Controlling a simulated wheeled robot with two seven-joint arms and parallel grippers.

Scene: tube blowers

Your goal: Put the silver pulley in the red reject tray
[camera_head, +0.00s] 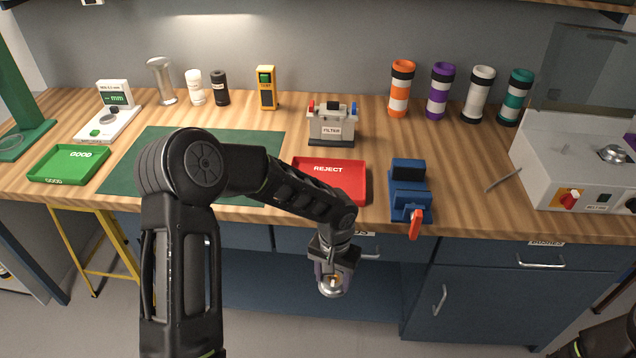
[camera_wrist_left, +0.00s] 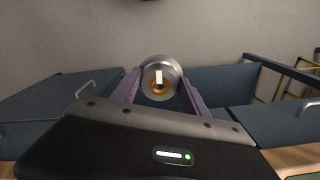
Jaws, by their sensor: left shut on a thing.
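The silver pulley (camera_head: 330,290) is a small round metal wheel. My left gripper (camera_head: 334,272) is shut on it and holds it in the air in front of the bench edge, below the bench top. In the left wrist view the pulley (camera_wrist_left: 150,68) sits between the two purple fingers of my left gripper (camera_wrist_left: 160,88), with an orange and white centre facing the camera. The red reject tray (camera_head: 357,194) lies on the bench behind and above the gripper. It looks empty; my left forearm covers part of it. My right gripper is out of view.
A blue device with a red lever (camera_head: 408,200) stands right of the red tray. A filter box (camera_head: 332,126) is behind the tray. A green cutting mat (camera_head: 140,160) and a green GOOD tray (camera_head: 68,165) lie left. Blue drawers (camera_head: 480,258) are below the bench edge.

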